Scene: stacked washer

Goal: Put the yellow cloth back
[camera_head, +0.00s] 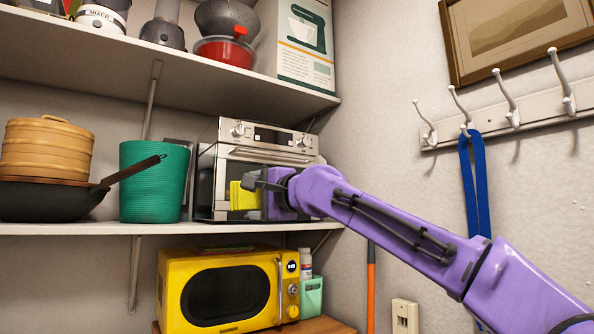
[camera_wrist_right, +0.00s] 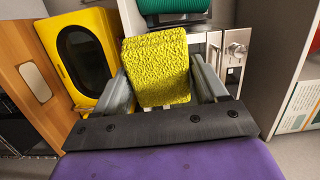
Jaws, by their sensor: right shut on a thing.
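The yellow cloth (camera_wrist_right: 157,68) is a textured, folded-looking piece held between the two fingers of my right gripper (camera_wrist_right: 160,90) in the right wrist view. In the head view the cloth (camera_head: 242,197) shows as a small yellow patch at the tip of my purple right arm. There my right gripper (camera_head: 262,187) is in front of the silver toaster oven (camera_head: 265,140) on the middle shelf. I cannot tell whether the cloth touches the oven. My left gripper is not in either view.
A teal basket (camera_head: 152,185) stands left of the oven, with a dark pan (camera_head: 45,200) farther left. The yellow microwave (camera_head: 215,290) is below the shelf (camera_head: 80,229). Hooks (camera_head: 513,112) with a blue strap (camera_head: 475,185) hang on the right wall.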

